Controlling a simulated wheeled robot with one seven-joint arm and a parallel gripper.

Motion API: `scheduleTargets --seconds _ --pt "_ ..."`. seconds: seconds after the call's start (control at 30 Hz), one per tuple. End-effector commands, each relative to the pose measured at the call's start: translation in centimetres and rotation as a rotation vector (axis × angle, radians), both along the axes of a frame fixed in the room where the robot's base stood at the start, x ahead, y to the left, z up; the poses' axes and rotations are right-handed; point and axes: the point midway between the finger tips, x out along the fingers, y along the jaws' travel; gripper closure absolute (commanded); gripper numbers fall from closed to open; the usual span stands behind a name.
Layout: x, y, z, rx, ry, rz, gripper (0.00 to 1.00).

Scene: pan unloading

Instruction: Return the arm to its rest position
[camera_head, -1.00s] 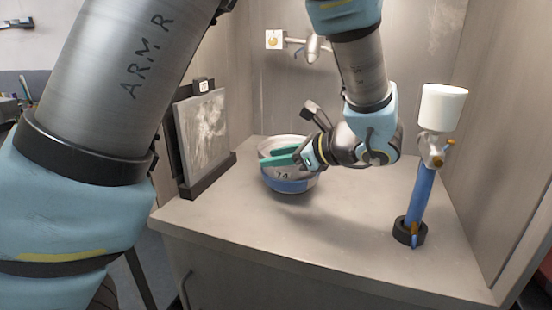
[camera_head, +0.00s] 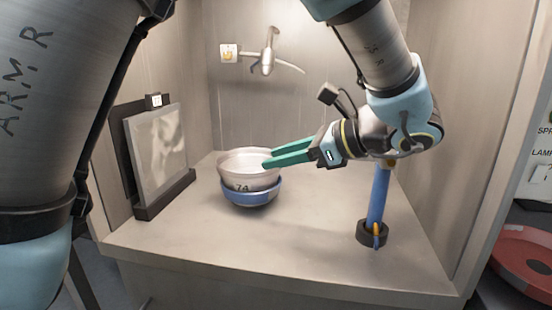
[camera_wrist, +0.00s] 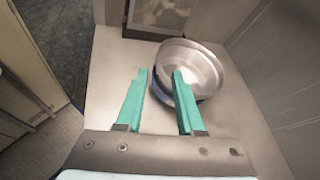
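A metal pan (camera_head: 236,180) marked 74 sits in a blue bowl (camera_head: 262,195) on the grey counter. The pan is upright and its inside looks empty. In the wrist view the pan (camera_wrist: 203,72) lies ahead, partly behind the right finger. My gripper (camera_head: 270,157) points left over the pan's right side, with green fingers spread apart and nothing gripped. The wrist view shows the gap between the fingertips (camera_wrist: 160,72), with the pan's left rim appearing between them. I cannot tell whether a fingertip touches the pan.
A framed panel in a dark stand (camera_head: 160,155) stands left on the counter (camera_head: 300,255). A blue post (camera_head: 379,195) with a dark base stands right, its top hidden by my arm. A tap (camera_head: 267,60) is on the back wall. The counter's front is clear.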

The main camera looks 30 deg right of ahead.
Motion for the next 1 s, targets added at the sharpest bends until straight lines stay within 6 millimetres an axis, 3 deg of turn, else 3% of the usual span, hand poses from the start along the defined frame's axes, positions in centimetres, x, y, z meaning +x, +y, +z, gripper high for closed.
scheduleTargets --seconds 0.33,0.47,0.7,1.0 --pt "0.2 0.2 -0.1 -0.002 0.003 0.006 0.63" --pt "1.9 2.1 -1.1 -0.037 0.045 0.075 0.63" --pt "6.9 10.7 -5.7 -0.25 0.21 0.407 0.63" --pt "8.7 21.5 -10.9 -0.69 0.299 0.971 0.63"
